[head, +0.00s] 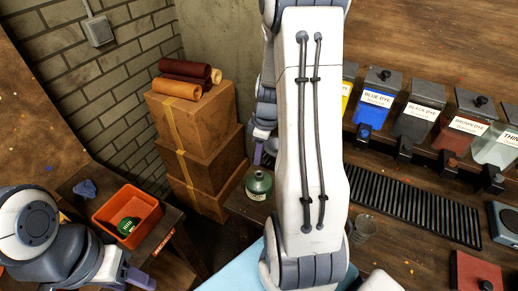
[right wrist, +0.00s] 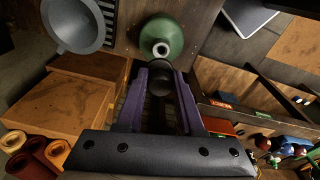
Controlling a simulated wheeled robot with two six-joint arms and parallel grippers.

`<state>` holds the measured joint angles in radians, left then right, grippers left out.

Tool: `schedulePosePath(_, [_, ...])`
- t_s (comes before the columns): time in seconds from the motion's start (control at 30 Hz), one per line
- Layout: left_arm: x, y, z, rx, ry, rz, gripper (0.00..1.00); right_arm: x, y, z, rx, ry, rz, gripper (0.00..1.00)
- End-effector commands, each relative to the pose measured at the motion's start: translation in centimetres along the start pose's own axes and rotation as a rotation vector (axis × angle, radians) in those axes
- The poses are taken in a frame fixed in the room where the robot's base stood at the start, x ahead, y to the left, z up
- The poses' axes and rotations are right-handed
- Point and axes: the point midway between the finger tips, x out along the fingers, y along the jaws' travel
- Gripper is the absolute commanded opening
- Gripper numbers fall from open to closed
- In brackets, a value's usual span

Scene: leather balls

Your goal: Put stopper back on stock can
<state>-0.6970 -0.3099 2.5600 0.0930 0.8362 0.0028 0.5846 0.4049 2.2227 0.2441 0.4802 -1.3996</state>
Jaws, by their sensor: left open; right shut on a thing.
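The green stock can (head: 259,184) stands upright beside my right arm in the head view. Its pale open mouth faces the camera in the right wrist view (right wrist: 172,33). My right gripper (right wrist: 160,76) is shut on a black round stopper (right wrist: 159,82), held close to the can's mouth and apart from it as far as I can tell. In the head view only a purple finger of this gripper (head: 258,153) shows above the can; the stopper is hidden there. My left gripper (head: 136,280) is open at the lower left, only partly in frame and away from the can.
A grey funnel (right wrist: 78,22) is near the can. Stacked cardboard boxes (head: 200,150) with leather rolls (head: 184,80) stand behind it. An orange bin (head: 150,207) holds a green item. Dye containers (head: 375,100) line the bench at right, by a black ribbed strip (head: 420,212).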

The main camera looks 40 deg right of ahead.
Motion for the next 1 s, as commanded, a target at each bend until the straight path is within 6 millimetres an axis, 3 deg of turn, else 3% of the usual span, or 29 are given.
schedulePosePath(0.5, [4.2,-0.3,0.2,0.002,0.0,0.0,0.51,5.1,0.0,0.6,0.001,0.0,0.0,0.0])
schedulePosePath(1.0, [4.6,-0.3,0.2,0.002,0.0,0.0,0.51,5.5,0.1,0.8,0.003,0.0,0.001,0.0])
